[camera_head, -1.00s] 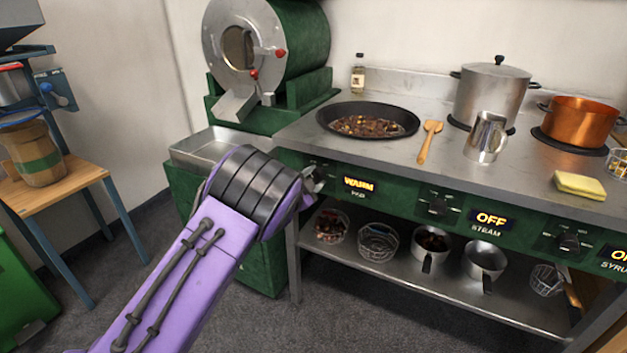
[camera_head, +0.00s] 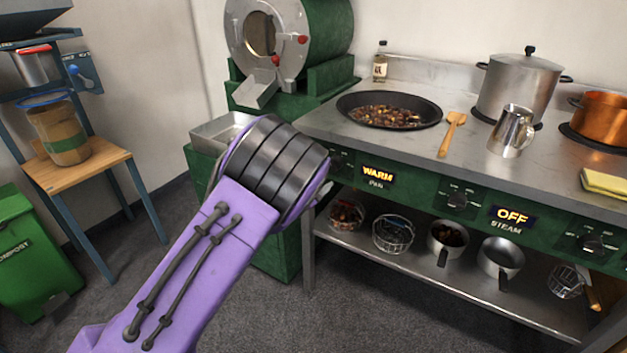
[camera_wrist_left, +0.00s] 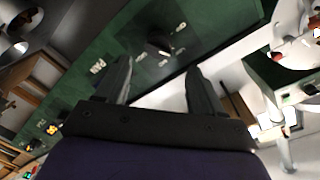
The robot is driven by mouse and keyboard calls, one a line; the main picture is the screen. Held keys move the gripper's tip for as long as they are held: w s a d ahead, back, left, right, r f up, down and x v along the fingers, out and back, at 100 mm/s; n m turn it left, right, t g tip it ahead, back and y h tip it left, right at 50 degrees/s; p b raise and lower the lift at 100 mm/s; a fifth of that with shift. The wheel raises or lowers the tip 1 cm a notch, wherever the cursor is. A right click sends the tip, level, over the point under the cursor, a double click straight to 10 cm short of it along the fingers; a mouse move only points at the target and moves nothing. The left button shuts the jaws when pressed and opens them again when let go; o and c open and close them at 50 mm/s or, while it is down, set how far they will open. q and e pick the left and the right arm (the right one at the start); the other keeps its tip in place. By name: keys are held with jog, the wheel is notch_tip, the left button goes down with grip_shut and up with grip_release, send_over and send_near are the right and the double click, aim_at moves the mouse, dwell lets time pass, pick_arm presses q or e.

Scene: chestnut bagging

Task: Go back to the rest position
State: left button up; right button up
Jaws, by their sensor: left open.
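My left arm, purple with a black ribbed wrist, reaches in from the lower left in the head view. Its hand is mostly hidden behind the wrist, near the stove's front left corner. In the left wrist view my left gripper (camera_wrist_left: 160,85) has its two dark fingers apart with nothing between them. Beyond the fingers are the green stove front and a dark knob (camera_wrist_left: 158,45). My right gripper shows in neither view.
The stove (camera_head: 335,120) holds a pan of chestnuts (camera_head: 350,97), a wooden spoon (camera_head: 450,135), a steel jug (camera_head: 511,130) and pots. Baskets and pans fill the shelf below. A green roaster (camera_head: 325,30), wooden stand (camera_head: 75,172) and compost bin (camera_head: 35,260) stand left. Floor between is clear.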

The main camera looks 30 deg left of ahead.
pick_arm(q)
jog(key=s, duration=0.3)
jog(key=shift+s+a+r, duration=0.1)
jog(key=shift+s, duration=0.25)
